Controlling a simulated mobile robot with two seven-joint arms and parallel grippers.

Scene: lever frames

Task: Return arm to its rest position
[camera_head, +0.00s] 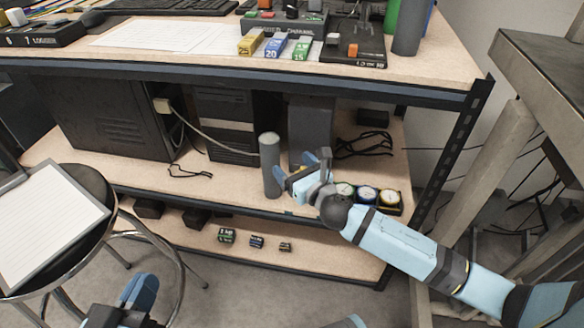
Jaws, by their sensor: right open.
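My right arm (405,245) reaches in from the lower right toward the middle shelf (235,196). Its right gripper (301,168) is open, with blue fingertips apart and nothing seen between them. A grey cylinder (270,165) stands upright on that shelf, just left of the fingers. One finger is very close to it, and I cannot tell whether they touch. My left gripper (138,296) shows at the bottom edge, low and away from the shelves. It is partly cut off, and its opening is unclear.
Round gauges (366,195) sit right of the right gripper. Black cables (362,147) and computer cases (115,115) lie behind. The benchtop (440,62) is above, with a rack post (447,160) on the right. A stool (95,185) with a clipboard (45,230) stands left.

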